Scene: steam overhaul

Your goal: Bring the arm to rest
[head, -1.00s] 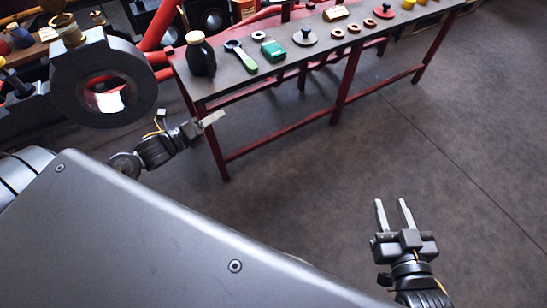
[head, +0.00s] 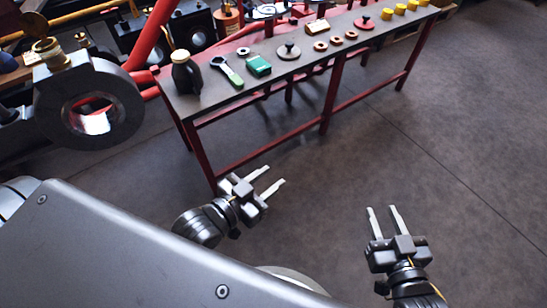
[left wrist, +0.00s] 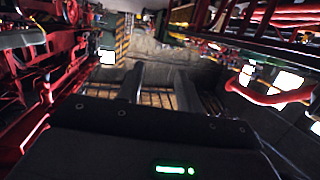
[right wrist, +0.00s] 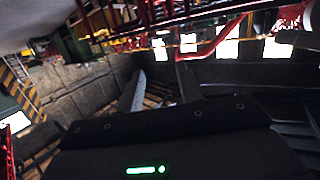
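My left gripper (head: 268,180) is in the lower middle of the head view, over the floor in front of the table. Its two fingers are apart with nothing between them; they also show apart in the left wrist view (left wrist: 153,90). My right gripper (head: 381,212) is at the lower right of the head view, over bare floor. Its fingers are apart and empty. Neither gripper touches anything.
A large grey ring-shaped part (head: 130,100) stands at left. The floor at right is clear.

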